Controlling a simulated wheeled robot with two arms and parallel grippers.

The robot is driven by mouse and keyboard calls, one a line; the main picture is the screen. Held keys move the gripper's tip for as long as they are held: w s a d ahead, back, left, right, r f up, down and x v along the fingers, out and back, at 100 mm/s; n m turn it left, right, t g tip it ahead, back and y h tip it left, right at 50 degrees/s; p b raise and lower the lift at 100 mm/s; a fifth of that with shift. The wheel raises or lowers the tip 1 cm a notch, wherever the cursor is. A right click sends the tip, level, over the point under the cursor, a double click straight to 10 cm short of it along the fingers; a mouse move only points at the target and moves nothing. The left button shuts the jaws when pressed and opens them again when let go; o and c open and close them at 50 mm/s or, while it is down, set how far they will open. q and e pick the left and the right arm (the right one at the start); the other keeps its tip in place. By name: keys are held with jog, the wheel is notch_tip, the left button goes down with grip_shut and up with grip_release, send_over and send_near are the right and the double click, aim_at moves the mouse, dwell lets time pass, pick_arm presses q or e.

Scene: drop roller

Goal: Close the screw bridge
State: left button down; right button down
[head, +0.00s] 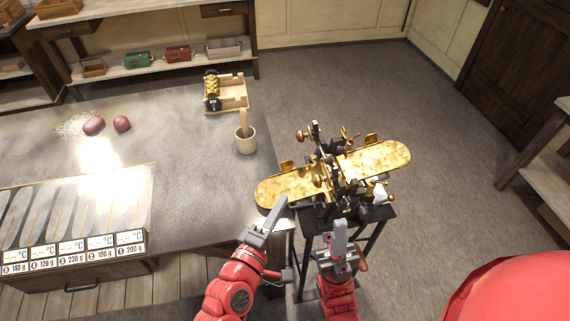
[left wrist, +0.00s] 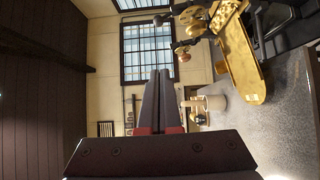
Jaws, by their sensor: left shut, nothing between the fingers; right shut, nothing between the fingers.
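The brass drop roller machine (head: 375,160) stands on a dark stand at the right end of the table, its long gold plates running to both sides. Black brackets, screws and knobs cluster at its middle; I cannot make out whether the screw bridge there is open or closed. My left gripper (head: 275,217) is shut and empty, just in front of the left gold plate. My right gripper (head: 340,230) is shut and empty, in front of the machine's middle. In the left wrist view, the left fingers (left wrist: 158,85) are together, left of the gold plate (left wrist: 243,65).
A cup (head: 246,143) with a wooden pestle stands near the table's right edge, with a wooden tray (head: 237,103) behind it. Two dark red lumps (head: 93,125) lie further left. Labelled slabs (head: 72,249) line the near left. The floor right of the machine is clear.

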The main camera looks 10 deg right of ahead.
pick_arm(q)
jog(key=w+d+b, duration=0.7)
jog(key=w+d, duration=0.1)
jog(key=d, duration=0.2)
jog(key=shift+w+d+b, duration=0.3)
jog(key=shift+d+b, duration=0.1)
